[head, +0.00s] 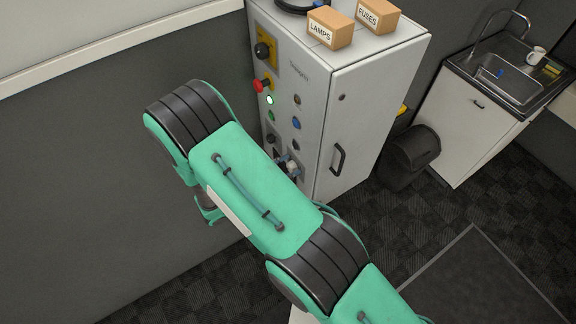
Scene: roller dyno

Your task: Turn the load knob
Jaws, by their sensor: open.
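The grey control cabinet (313,110) stands at the upper middle of the head view, with its control panel on the left face. A black rotary knob (262,50) sits on a yellow plate near the top of that panel. A smaller dark control (272,139) sits lower, partly close behind my arm's outline. I cannot tell which of these is the load knob, as the labels are too small to read. My green arm crosses in front of the panel's lower part.
The panel also has a red mushroom button (260,86), a lit green button (269,100) and a blue button (296,123). Boxes marked LAMPS (330,29) and FUSES (376,17) stand on top. A dark bin (412,155) and a sink unit (480,110) are at right.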

